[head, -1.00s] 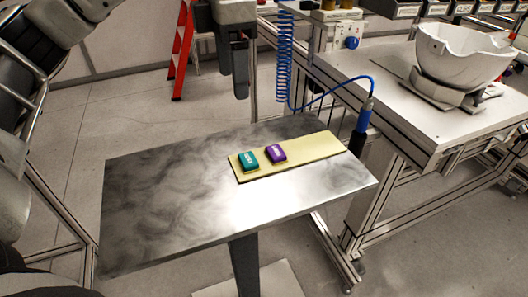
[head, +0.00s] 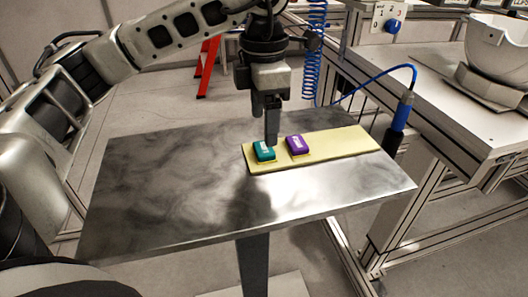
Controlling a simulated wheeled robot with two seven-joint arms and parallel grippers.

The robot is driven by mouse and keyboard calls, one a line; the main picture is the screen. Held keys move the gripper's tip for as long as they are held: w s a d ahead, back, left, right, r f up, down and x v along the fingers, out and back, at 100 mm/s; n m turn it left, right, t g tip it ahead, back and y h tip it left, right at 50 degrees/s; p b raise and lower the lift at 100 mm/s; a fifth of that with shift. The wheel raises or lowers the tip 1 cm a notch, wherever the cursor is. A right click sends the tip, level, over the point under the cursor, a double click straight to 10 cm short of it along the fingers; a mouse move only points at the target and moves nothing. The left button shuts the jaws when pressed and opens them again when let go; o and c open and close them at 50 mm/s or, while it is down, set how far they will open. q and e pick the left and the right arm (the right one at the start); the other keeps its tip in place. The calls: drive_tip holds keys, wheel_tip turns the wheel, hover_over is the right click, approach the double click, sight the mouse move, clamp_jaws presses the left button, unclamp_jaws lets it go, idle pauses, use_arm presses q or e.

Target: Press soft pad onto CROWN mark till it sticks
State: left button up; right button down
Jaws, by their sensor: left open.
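A teal pad (head: 264,151) and a purple pad (head: 297,145) lie side by side on a yellow strip (head: 345,143) on the metal table. Each has a pale label too small to read. My left gripper (head: 272,138) points down just above and behind the teal pad, with its fingers empty as far as I can see. Whether a fingertip touches the pad I cannot tell. The white helmet shell (head: 497,42) sits open side up on its holder at the upper right, partly cut off by the frame edge. No CROWN mark is readable on it. My right gripper is out of view.
The small metal table (head: 150,205) is otherwise bare. A workbench (head: 430,90) stands to the right, with a blue-handled tool (head: 402,112) on a coiled blue hose hanging by its near edge. A red ladder (head: 208,66) stands behind.

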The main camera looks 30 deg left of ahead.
sight(264, 147)
use_arm(q)
drive_tip(key=shift+w+a+f, duration=0.1)
drive_tip(key=shift+w+f, duration=0.05)
drive_tip(key=shift+f, duration=2.6)
drive_tip(key=shift+c, duration=0.3)
drive_tip(key=c, duration=1)
